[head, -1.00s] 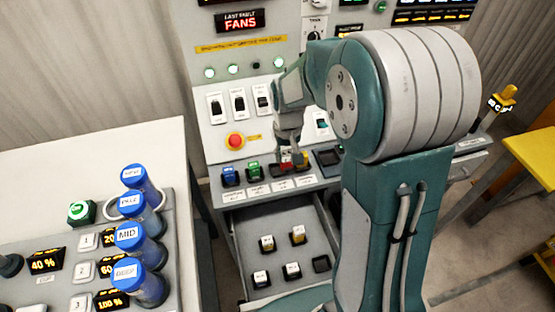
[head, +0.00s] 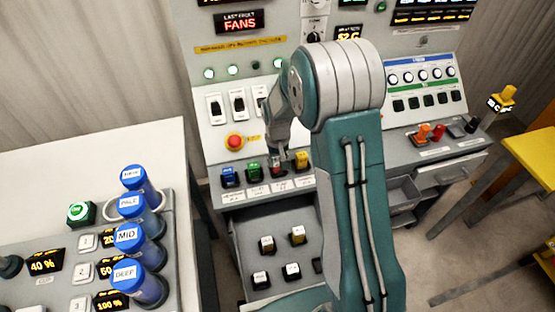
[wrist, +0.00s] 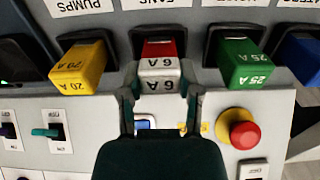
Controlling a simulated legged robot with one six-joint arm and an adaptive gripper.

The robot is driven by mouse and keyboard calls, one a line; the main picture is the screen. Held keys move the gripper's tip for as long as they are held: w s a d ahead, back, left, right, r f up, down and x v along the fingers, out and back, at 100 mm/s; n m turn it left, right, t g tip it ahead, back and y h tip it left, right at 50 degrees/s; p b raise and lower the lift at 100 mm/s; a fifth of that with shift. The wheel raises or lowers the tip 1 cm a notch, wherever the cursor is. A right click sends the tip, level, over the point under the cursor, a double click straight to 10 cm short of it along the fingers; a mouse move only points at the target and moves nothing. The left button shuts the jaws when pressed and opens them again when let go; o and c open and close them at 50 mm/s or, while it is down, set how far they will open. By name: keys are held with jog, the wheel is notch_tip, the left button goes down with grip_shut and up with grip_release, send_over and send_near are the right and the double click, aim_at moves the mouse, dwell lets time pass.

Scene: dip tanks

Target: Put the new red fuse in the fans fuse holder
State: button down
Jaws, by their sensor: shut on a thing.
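The red fuse (wrist: 161,68), with a pale cap marked 6 A, stands at the fans holder (wrist: 140,45), under the upside-down FANS label (wrist: 160,4) in the wrist view. Its red base sits within the dark holder frame; I cannot tell how deep it is. My gripper (wrist: 160,88) is shut on the fuse's cap, one finger on each side. In the head view my gripper (head: 279,160) reaches down to the row, with the red fuse (head: 277,172) between the green and yellow fuses, partly hidden by the fingers.
A yellow 20 A fuse (wrist: 78,68) and a green 25 A fuse (wrist: 240,65) stand close on either side. A blue fuse (wrist: 302,60) is beyond the green. A red stop button (wrist: 240,132) is near my gripper.

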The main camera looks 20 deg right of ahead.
aim_at(277, 159)
jog(key=shift+c, duration=1.5)
grip_release()
jog(key=shift+f, duration=0.1)
notch_tip(277, 159, up, 12)
jog(key=s+r+t, duration=0.3)
jog(key=s+r, duration=0.9)
jog(key=s+r+t, duration=0.2)
jog(key=s, duration=1.2)
jog(key=shift+r+t, duration=0.25)
jog(key=shift+t, duration=0.05)
